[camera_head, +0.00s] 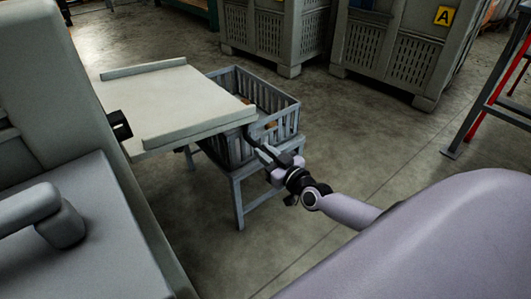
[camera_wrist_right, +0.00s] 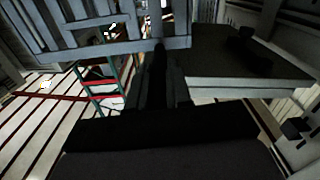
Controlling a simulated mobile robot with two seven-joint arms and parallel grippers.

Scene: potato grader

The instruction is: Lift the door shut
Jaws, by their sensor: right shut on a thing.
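The door (camera_head: 185,97) is a pale, flat panel with a raised lip along each side. It juts out from the grey machine (camera_head: 85,150) and lies open, close to level, with its outer end over a slatted crate (camera_head: 285,122). In the right wrist view the gripper fingers (camera_wrist_right: 162,75) reach between the crate's slats (camera_wrist_right: 95,35) and the door's shaded underside (camera_wrist_right: 250,68). My left gripper is not in view.
The crate stands on a grey-blue stand (camera_head: 238,195) under the door's outer end. A black fitting (camera_head: 121,126) is on the machine beside the door. Large grey bins (camera_head: 390,50) stand at the back and a red-and-grey ladder (camera_head: 490,100) at right. The floor between is clear.

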